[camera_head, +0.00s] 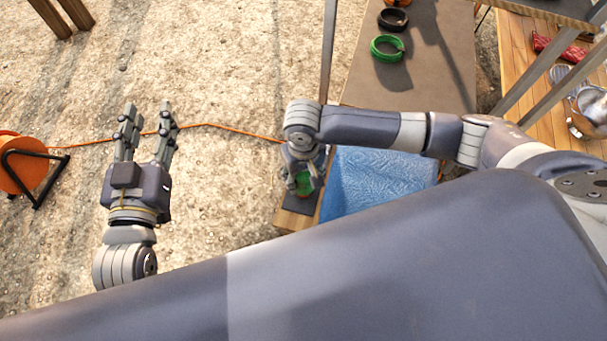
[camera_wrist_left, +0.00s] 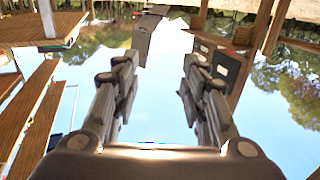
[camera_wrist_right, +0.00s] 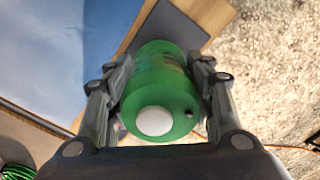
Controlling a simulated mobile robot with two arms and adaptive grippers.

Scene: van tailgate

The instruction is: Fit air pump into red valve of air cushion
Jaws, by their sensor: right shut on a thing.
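My right gripper (camera_head: 304,172) is shut on a green cylinder with a white round cap, which I take for the air pump (camera_wrist_right: 160,95). Its fingers grip the cylinder on both sides in the right wrist view. In the head view only a green patch of the pump (camera_head: 304,184) shows below the wrist. The blue textured air cushion (camera_head: 375,185) lies right beside it, partly under my right arm. I cannot make out the red valve. My left gripper (camera_head: 149,112) is open and empty over the gravel at the left.
A wooden edge (camera_head: 288,219) with a dark plate borders the cushion. A grey board (camera_head: 425,85) holds a green coil (camera_head: 387,48) and a black coil (camera_head: 393,19). An orange cable reel (camera_head: 20,165) stands far left, its cable crossing the gravel. Metal posts stand nearby.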

